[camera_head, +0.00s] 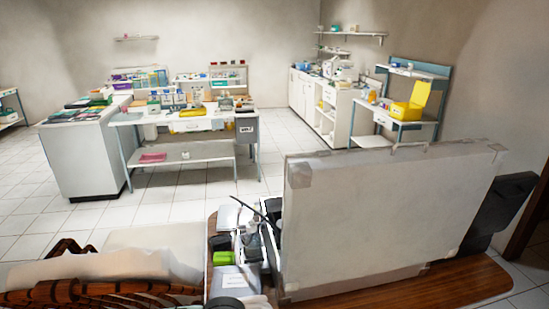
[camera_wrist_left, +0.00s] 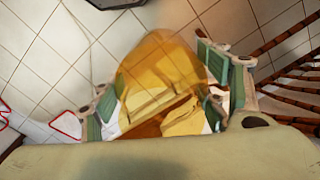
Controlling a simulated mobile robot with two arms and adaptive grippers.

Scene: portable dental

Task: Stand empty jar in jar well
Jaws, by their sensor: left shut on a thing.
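In the left wrist view an amber see-through jar (camera_wrist_left: 158,75) is between the green-padded fingers of my left gripper (camera_wrist_left: 165,92). The gripper is shut on it, one finger on each side. The floor shows through and around the jar, and it looks empty. I cannot make out the jar or my left gripper in the head view. I cannot pick out the jar well in either view. My right gripper is not in view.
A large pale upright panel (camera_head: 385,222) stands on a wooden desk (camera_head: 450,285) close in front. Left of it are small items, including a green one (camera_head: 223,258). A woven chair (camera_head: 120,290) is at lower left. Stocked benches stand farther back across open tiled floor.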

